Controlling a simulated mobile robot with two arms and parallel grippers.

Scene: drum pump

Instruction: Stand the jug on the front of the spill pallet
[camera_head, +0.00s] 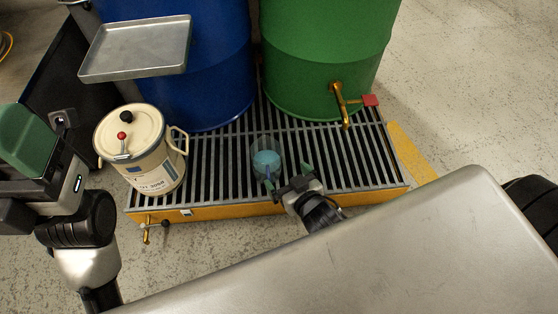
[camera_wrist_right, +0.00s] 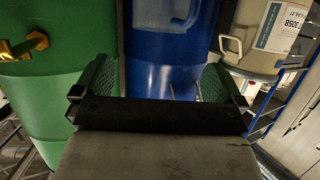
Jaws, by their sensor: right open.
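The jug (camera_head: 266,162) is clear, with light blue liquid inside. It stands on the front part of the spill pallet (camera_head: 222,211), which has a dark slatted grate and a yellow front edge. My right gripper (camera_head: 288,179) is open at the jug's front right side. In the right wrist view the jug's handle (camera_wrist_right: 190,18) shows ahead of the open fingers, with the blue drum behind. I cannot tell whether a finger touches the jug. My left gripper (camera_head: 28,140) is at the left edge, away from the jug; its fingertips do not show clearly.
A cream can (camera_head: 150,155) stands on the pallet's left end. A blue drum (camera_head: 190,60) and a green drum (camera_head: 320,60) with a brass tap (camera_head: 340,100) stand behind. A metal tray (camera_head: 135,48) is at upper left. Bare grate lies right of the jug.

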